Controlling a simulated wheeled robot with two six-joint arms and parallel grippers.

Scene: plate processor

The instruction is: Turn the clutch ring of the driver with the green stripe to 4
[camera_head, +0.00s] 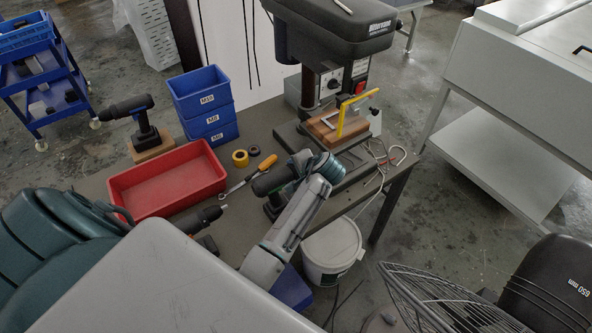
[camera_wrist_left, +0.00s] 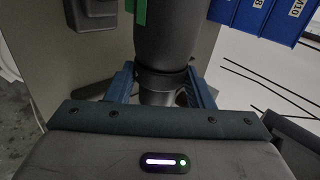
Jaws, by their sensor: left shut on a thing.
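The driver with the green stripe (camera_wrist_left: 178,25) fills the upper middle of the left wrist view. Its green stripe (camera_wrist_left: 140,11) shows at the top edge. In the head view this dark driver (camera_head: 268,184) stands on the bench, partly behind my arm. My left gripper (camera_wrist_left: 162,88) has a blue finger on each side of the clutch ring (camera_wrist_left: 163,79) at the driver's front end and is shut on it. In the head view my left gripper (camera_head: 300,166) is at the driver's front end, its fingers mostly hidden by the wrist. The ring's numbers cannot be read. My right gripper is not in view.
A second driver (camera_head: 204,218) lies near my body, partly hidden. A third driver (camera_head: 128,107) stands on a wooden block. A red tray (camera_head: 168,207), blue bins (camera_head: 213,137), tape rolls (camera_head: 240,158), an orange-handled tool (camera_head: 266,163) and a drill press (camera_head: 333,40) surround the bench's middle.

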